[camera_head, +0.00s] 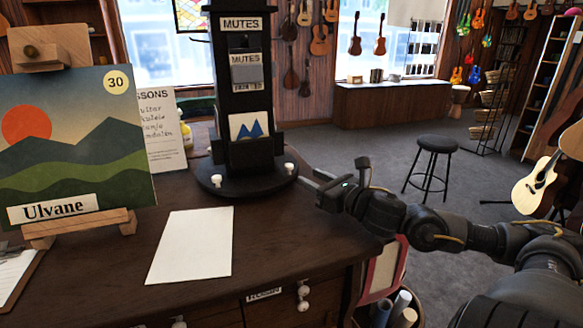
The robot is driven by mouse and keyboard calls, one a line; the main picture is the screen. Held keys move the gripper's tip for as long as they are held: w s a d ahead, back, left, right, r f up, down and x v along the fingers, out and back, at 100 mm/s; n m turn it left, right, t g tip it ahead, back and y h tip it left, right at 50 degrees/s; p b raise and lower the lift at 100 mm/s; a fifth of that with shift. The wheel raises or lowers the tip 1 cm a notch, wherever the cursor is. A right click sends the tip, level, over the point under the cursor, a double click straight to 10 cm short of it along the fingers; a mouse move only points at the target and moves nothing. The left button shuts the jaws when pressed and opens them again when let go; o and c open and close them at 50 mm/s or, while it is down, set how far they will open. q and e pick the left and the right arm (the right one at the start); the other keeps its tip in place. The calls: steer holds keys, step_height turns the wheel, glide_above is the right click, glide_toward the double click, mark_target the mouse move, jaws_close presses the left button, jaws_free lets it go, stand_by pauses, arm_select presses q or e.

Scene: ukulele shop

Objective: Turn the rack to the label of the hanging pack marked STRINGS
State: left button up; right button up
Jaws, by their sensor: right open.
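The rack (231,110) is a black upright tower on a round black base (226,188) with white knobs, standing on the dark wooden counter. The side facing me has a MUTES sign (241,24) at its top. Below it hangs a grey pack (248,78) under a second MUTES label (246,59), and lower sits a white card with a blue mountain shape (248,126). No STRINGS label shows; the other sides are hidden. My right gripper (309,179) is open and empty, just right of the base and its right knob (289,167). My left gripper is not in view.
A picture marked Ulvane (75,150) stands on a small easel at the left. A lessons sign (160,130) is behind it. A white sheet (192,245) lies flat on the counter (290,235). A stool (432,150) stands on the floor beyond the counter's right edge.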

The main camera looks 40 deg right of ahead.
mark_target(292, 168)
steer(key=shift+w, duration=0.55)
steer(key=shift+w+r, duration=0.1)
steer(key=shift+w, duration=0.65)
steer(key=w+p, duration=0.2)
steer(key=w, duration=0.2)
steer(key=shift+w+a, duration=0.15)
steer(key=shift+w, duration=0.25)
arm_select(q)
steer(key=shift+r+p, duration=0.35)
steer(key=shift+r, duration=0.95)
arm_select(e)
steer(key=shift+w+a, duration=0.1)
steer(key=shift+w, duration=0.9)
